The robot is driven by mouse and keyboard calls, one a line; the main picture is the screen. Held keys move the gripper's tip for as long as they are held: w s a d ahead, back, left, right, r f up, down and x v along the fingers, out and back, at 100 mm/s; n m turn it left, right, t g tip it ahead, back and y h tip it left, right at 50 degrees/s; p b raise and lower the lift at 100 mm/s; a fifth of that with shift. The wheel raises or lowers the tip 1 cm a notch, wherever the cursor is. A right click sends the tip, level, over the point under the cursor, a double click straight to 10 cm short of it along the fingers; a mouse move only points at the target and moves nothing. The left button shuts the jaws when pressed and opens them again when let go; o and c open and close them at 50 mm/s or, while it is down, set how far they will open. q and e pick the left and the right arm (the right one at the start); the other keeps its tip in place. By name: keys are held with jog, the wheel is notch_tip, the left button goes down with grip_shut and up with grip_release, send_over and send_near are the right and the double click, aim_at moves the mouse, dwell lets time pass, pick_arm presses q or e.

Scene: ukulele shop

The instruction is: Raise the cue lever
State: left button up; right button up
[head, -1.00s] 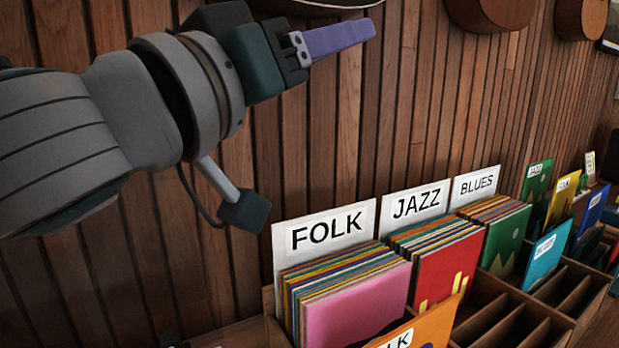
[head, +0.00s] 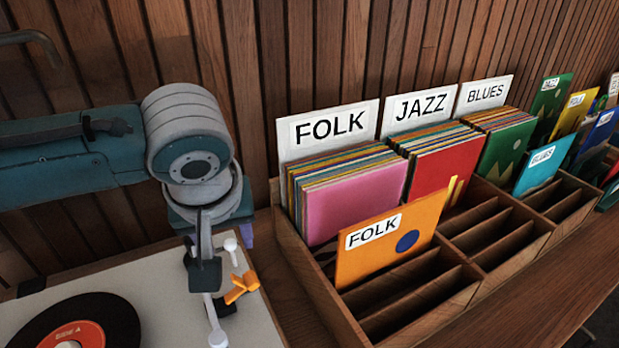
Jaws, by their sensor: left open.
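The turntable (head: 165,278) is at the lower left, with a pale deck and a black record (head: 112,318) with an orange label. A small orange part (head: 242,287), perhaps the cue lever, stands near the deck's right edge. White tonearm parts (head: 231,246) show beside it. My left gripper (head: 246,236) hangs down over the deck's back right, above and behind the orange part. I cannot tell any contact. My right gripper is out of view.
A wooden record crate (head: 300,262) with FOLK, JAZZ and BLUES sections stands just right of the turntable. An orange FOLK sleeve (head: 392,240) leans at its front. A slatted wood wall (head: 330,50) rises behind. Some front slots are empty.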

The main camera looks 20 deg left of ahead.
aim_at(230, 248)
pick_arm(q)
jog(key=shift+b+x, duration=0.4)
jog(key=shift+x, duration=1.35)
grip_shut()
